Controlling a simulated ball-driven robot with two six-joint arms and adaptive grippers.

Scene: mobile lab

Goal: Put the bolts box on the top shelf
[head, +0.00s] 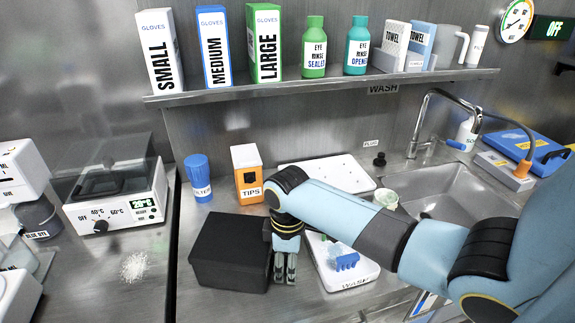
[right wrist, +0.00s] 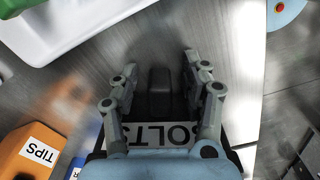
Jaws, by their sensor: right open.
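The bolts box is the black box (head: 230,250) on the steel counter, left of my right gripper in the head view. Its white label reading BOLTS (right wrist: 178,133) shows in the right wrist view, partly covered by my fingers. My right gripper (head: 285,272) points down at the box's right side. In the right wrist view the gripper (right wrist: 160,65) is open, with a dark bar (right wrist: 160,90) between its fingers; I cannot tell whether they touch it. The steel shelf (head: 330,84) runs along the back wall. My left gripper is not in view.
Glove boxes (head: 213,48), eye rinse bottles (head: 314,50) and towel boxes (head: 395,42) stand on the shelf, with small gaps between. A blue bottle (head: 197,178) and an orange TIPS box (head: 247,173) stand behind the black box. A white tray (head: 343,276) lies right; the sink (head: 455,195) is beyond.

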